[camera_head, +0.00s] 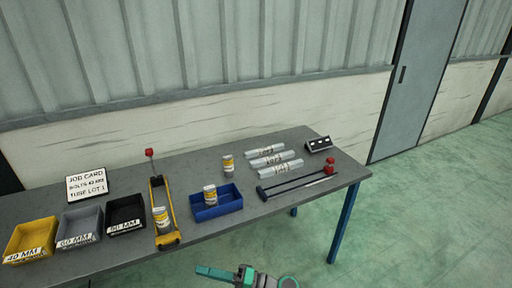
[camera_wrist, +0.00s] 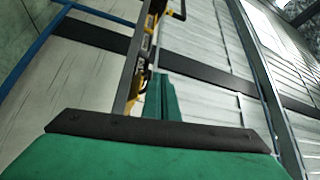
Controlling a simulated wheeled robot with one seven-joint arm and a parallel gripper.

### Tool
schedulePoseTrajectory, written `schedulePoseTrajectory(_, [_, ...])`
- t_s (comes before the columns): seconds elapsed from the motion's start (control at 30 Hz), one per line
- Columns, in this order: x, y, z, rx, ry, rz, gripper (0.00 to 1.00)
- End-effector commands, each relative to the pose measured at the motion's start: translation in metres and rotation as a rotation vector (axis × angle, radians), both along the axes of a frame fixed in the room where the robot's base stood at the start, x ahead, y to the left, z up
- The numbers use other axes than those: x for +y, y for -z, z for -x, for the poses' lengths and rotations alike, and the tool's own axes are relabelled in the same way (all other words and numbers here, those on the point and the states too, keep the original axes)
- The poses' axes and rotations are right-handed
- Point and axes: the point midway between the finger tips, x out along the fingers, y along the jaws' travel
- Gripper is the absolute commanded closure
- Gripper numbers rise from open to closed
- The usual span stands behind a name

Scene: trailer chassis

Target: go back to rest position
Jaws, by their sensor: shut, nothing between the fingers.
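My gripper (camera_head: 213,272) shows at the bottom of the head view, in front of the table's front edge and apart from everything on it. Its teal fingers point left and are closed together with nothing between them. In the wrist view the green fingers (camera_wrist: 161,97) stand together above the dark bar of the palm. Most of my arm is out of the head view.
The grey table (camera_head: 283,207) holds yellow (camera_head: 30,240), grey (camera_head: 80,224) and black (camera_head: 125,215) bins, a yellow fixture (camera_head: 163,212) with a can, a blue tray (camera_head: 216,203) with a can, tubes (camera_head: 269,158) and a clamp (camera_head: 295,185). The green floor right of the table is clear.

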Motion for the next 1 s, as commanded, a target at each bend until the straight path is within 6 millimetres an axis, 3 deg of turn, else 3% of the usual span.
schedulePoseTrajectory(0.37, [0.006, 0.049, 0.012, 0.068, 0.115, 0.088, 1.0])
schedulePoseTrajectory(0.6, [0.006, 0.097, 0.028, 0.122, 0.235, 0.189, 1.0])
schedulePoseTrajectory(0.77, [0.0, 0.145, 0.052, 0.162, 0.36, 0.304, 1.0])
schedulePoseTrajectory(1.0, [-0.031, 0.21, 0.109, 0.179, 0.587, 0.539, 1.0])
